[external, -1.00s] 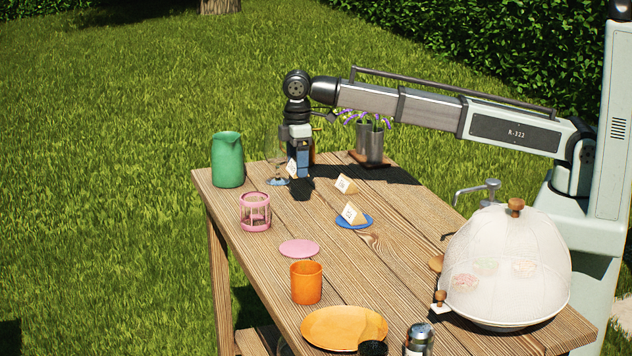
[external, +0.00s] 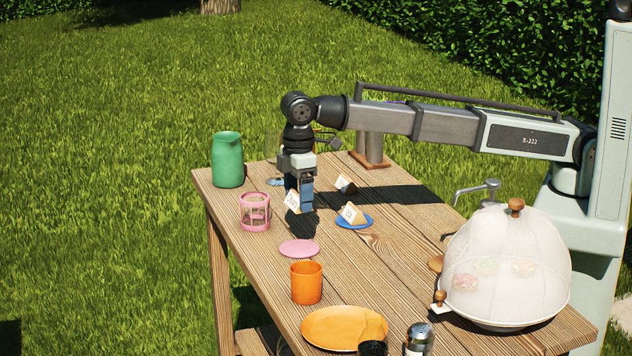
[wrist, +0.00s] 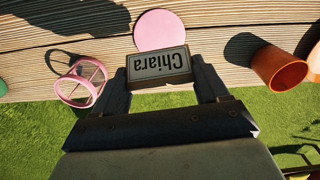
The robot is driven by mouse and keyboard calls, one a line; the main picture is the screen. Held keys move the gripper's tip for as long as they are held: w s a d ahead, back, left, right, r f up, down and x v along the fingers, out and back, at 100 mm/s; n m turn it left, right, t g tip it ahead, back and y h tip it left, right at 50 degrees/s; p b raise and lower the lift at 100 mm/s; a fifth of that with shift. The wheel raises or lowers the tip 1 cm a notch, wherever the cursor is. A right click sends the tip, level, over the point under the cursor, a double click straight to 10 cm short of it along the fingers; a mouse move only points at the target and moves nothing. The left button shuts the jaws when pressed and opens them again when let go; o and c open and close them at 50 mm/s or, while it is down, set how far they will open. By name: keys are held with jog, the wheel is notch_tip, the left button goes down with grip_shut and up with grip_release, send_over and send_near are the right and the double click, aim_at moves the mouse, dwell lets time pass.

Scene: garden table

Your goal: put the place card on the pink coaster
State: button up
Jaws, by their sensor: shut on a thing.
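My gripper (external: 301,206) is shut on a white place card (external: 292,202), held above the table between the pink lantern and the blue coaster. In the wrist view the card (wrist: 158,66) reads "Chiara" upside down, between my fingers (wrist: 163,85). The pink coaster (external: 299,248) is a flat, bare disc in front of my gripper. It also shows in the wrist view (wrist: 160,30), just beyond the card, which hides part of its near edge.
A pink lantern (external: 255,212) stands left of my gripper. A blue coaster (external: 366,223) bears another place card (external: 352,213); a further card (external: 345,184) stands behind it. An orange cup (external: 306,282) stands just in front of the pink coaster, near an orange plate (external: 330,327).

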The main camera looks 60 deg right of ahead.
aim_at(299, 247)
jog(key=shift+m, duration=0.4)
jog(key=shift+f, duration=5.05)
jog(key=o, duration=1)
jog(key=shift+f, duration=0.1)
jog(key=shift+o, duration=0.2)
notch_tip(299, 247, up, 12)
jog(key=shift+r, duration=0.15)
